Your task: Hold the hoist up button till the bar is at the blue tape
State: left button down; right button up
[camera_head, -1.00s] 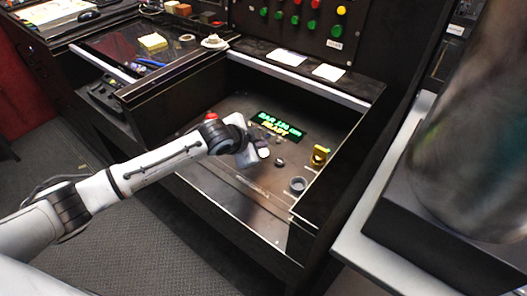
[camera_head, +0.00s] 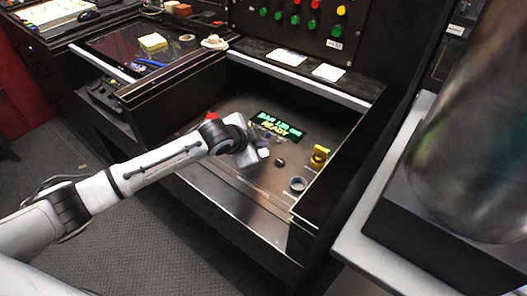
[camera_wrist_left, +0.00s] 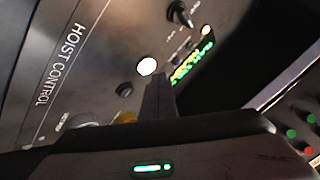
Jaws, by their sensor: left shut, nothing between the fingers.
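The hoist control panel (camera_head: 240,185) lies in a recessed desk bay, and its "HOIST CONTROL" lettering (camera_wrist_left: 62,65) shows in the wrist view. A round white button (camera_wrist_left: 147,67) on it looks bright; it also shows in the head view (camera_head: 263,153). My left gripper (camera_head: 254,154) is shut and empty, low over the panel beside this button. Its fingers (camera_wrist_left: 158,90) end close to the button in the wrist view; I cannot tell whether they touch the panel. A black button (camera_head: 280,162) sits to the right. The display (camera_head: 276,125) reads "BAR", blurred digits, and "READY". No bar or blue tape is visible.
A red button (camera_head: 211,116) is behind my left wrist. Raised bay walls surround the panel. A large metal cylinder (camera_head: 470,130) stands at right.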

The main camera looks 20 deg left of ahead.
pick_arm(q)
jog(key=shift+f, duration=0.4)
